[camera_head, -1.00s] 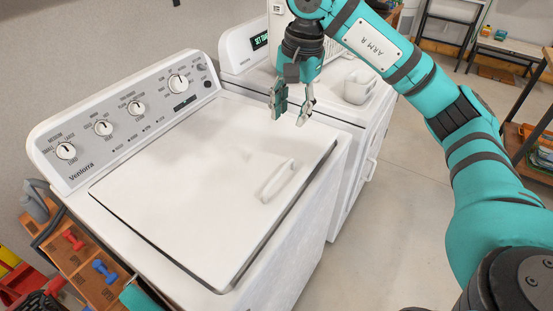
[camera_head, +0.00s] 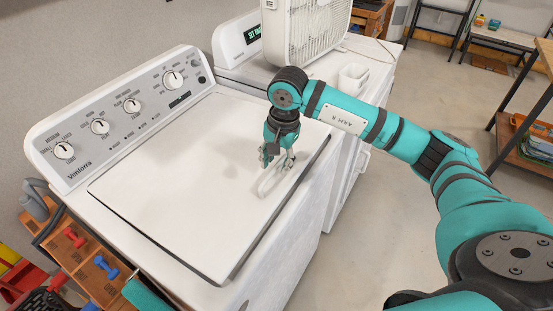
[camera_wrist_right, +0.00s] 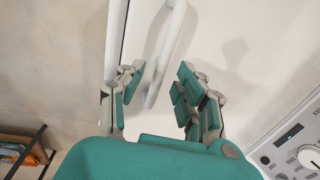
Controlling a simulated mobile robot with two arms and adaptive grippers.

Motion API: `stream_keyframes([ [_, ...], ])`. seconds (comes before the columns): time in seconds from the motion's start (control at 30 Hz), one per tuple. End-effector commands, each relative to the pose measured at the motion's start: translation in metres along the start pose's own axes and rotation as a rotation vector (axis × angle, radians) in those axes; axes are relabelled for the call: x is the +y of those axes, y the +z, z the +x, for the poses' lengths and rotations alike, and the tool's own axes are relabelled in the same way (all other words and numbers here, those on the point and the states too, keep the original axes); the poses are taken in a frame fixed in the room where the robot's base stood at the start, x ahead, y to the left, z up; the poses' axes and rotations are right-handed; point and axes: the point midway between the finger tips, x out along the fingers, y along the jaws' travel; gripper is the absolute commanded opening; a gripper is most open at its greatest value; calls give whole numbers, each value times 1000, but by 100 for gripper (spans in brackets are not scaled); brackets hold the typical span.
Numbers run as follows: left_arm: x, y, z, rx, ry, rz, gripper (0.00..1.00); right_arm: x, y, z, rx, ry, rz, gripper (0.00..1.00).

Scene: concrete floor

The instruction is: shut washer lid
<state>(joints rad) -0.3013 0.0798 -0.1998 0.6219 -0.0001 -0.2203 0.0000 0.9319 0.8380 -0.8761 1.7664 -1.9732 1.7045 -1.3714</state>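The white washer (camera_head: 292,245) stands at the left, with a knob panel (camera_head: 120,115) at its back. Its white lid (camera_head: 180,195) lies down over the top, with a dark gap along its near and right edges. A white bar handle (camera_head: 270,184) is on the lid's right part. My right gripper (camera_head: 276,166) is open, pointing down at the handle's far end. In the right wrist view the handle (camera_wrist_right: 167,50) runs between the parted fingers (camera_wrist_right: 163,74); contact cannot be told. My left gripper is out of view.
Dumbbells (camera_head: 105,267) sit on a wooden rack at lower left. Open floor lies right of the machines.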

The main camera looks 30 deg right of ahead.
Motion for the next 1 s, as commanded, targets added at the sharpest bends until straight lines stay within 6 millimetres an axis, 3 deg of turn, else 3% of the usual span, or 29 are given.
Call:
stream_keyframes([
  [0.37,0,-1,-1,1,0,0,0,0,0,6,0,-1,-1,35],
  [0.63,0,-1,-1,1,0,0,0,0,0,6,0,-1,0,0],
  [1.0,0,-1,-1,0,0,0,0,0,0,6,0,-1,0,0],
])
